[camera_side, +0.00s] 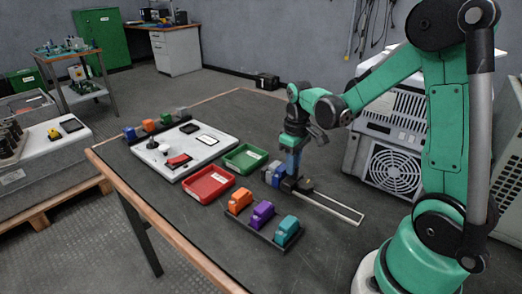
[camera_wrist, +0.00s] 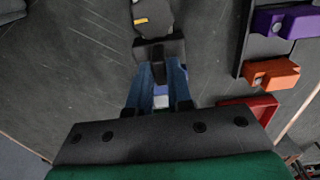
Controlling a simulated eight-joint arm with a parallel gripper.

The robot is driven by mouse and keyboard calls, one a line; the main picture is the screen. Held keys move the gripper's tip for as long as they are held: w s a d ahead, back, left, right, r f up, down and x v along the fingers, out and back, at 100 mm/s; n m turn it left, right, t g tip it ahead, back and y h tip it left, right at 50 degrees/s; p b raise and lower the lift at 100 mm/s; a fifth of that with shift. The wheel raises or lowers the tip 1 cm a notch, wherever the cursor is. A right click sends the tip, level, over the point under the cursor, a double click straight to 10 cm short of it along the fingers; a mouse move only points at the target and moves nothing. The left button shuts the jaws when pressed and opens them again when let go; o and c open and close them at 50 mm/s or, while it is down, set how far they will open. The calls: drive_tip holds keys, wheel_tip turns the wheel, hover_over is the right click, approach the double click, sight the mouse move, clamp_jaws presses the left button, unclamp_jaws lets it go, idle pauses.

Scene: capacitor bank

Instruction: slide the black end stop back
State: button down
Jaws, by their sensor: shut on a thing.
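The black end stop (camera_side: 291,186) sits at the near end of the row of blocks on the bench. It also shows in the wrist view (camera_wrist: 174,48), with an upright tab between my fingertips. My gripper (camera_side: 291,172) points down with its blue fingers closed on this tab; in the wrist view the fingers (camera_wrist: 158,75) stand on either side of it. Blue and grey blocks (camera_side: 269,173) stand just left of the end stop in the side view. In the wrist view they are mostly hidden behind my fingers. A pale rail frame (camera_side: 340,208) runs from the end stop toward the lower right, empty.
A black rack (camera_side: 262,233) holds orange, purple and teal blocks in front. A red tray (camera_side: 208,184) and a green tray (camera_side: 245,158) lie to the left. A white board (camera_side: 184,148) with small parts lies beyond. The bench right of the rail is clear.

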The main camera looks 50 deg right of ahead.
drive_tip(key=shift+s, duration=2.8)
drive_tip(key=c, duration=1)
unclamp_jaws()
wheel_tip(320, 180, up, 7)
